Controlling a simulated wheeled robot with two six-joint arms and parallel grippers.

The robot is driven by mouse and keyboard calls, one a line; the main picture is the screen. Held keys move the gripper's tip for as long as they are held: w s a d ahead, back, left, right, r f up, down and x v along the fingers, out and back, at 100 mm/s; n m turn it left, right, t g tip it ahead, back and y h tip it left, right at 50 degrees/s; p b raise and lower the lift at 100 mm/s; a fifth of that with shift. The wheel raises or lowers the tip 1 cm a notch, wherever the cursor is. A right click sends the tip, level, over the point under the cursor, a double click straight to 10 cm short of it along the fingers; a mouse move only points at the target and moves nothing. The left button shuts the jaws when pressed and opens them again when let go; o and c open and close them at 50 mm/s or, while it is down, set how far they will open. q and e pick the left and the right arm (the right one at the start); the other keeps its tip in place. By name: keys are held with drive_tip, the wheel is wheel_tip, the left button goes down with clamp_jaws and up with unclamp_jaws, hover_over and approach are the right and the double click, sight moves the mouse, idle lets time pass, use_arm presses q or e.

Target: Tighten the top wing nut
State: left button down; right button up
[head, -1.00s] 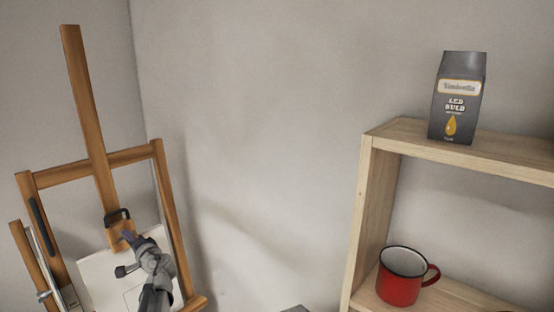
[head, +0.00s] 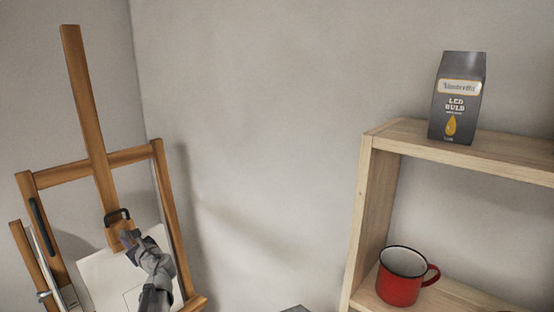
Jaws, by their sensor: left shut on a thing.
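A wooden easel (head: 90,120) stands at the left, with a pale sheet or canvas (head: 103,276) on it. A dark, handle-shaped piece (head: 117,215) sits on the small wooden block (head: 115,233) at the lower end of its centre mast. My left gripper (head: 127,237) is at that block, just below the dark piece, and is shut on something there. The gripper hides what it holds, so I cannot make out the top wing nut. A small metal wing-shaped fitting (head: 43,295) shows at the easel's lower left edge. My right gripper is not in view.
Bare wall lies between easel and shelf.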

use_arm(q)
drive_tip(key=c, duration=1)
unclamp_jaws()
drive_tip(key=shift+o, duration=0.2)
drive_tip(key=v, duration=0.6)
